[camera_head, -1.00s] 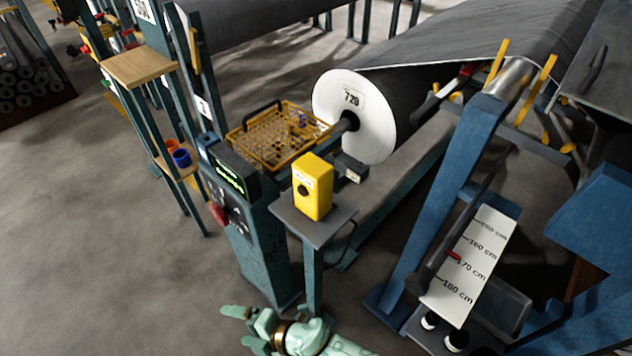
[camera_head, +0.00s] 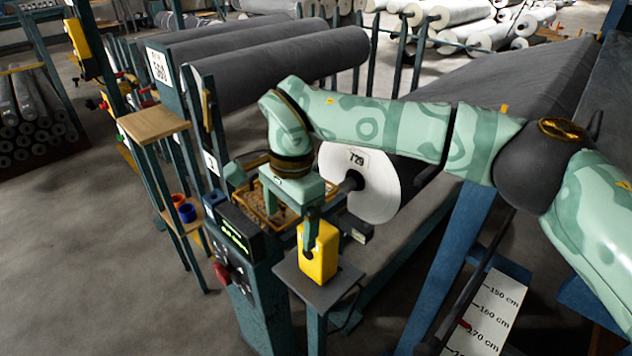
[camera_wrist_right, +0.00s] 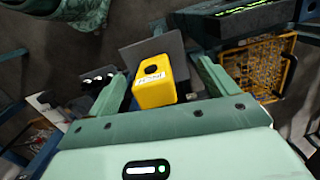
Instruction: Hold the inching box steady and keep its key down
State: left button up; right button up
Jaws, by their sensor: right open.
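The yellow inching box (camera_head: 319,252) stands upright on a small grey shelf on a teal post. My right arm reaches in from the right, and my right gripper (camera_head: 312,238) is over the box, pointing down, with a finger covering part of its front. In the right wrist view the box (camera_wrist_right: 160,82) is between the two open fingers of the gripper (camera_wrist_right: 160,72), nearer the left finger, with a gap on the right side. A dark round key (camera_wrist_right: 152,70) shows on the box and nothing is seen pressing it. My left gripper is out of view.
A teal control post (camera_head: 240,245) with a green display and red knob stands just left of the shelf (camera_head: 345,278). Behind are a yellow basket (camera_wrist_right: 262,62) and the white-ended grey roll (camera_head: 375,190). A blue frame with a cm scale (camera_head: 487,310) is at right.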

aim_at(318, 251)
jog(key=w+d+r+n, duration=0.1)
jog(key=w+d+r, duration=0.1)
jog(key=d+r, duration=0.35)
jog(key=shift+h, duration=0.4)
jog(key=f, duration=1)
jog(key=shift+s+a+f, duration=0.2)
jog(key=shift+a+f, duration=0.1)
jog(key=c, duration=1.3)
jog(key=shift+o, duration=0.2)
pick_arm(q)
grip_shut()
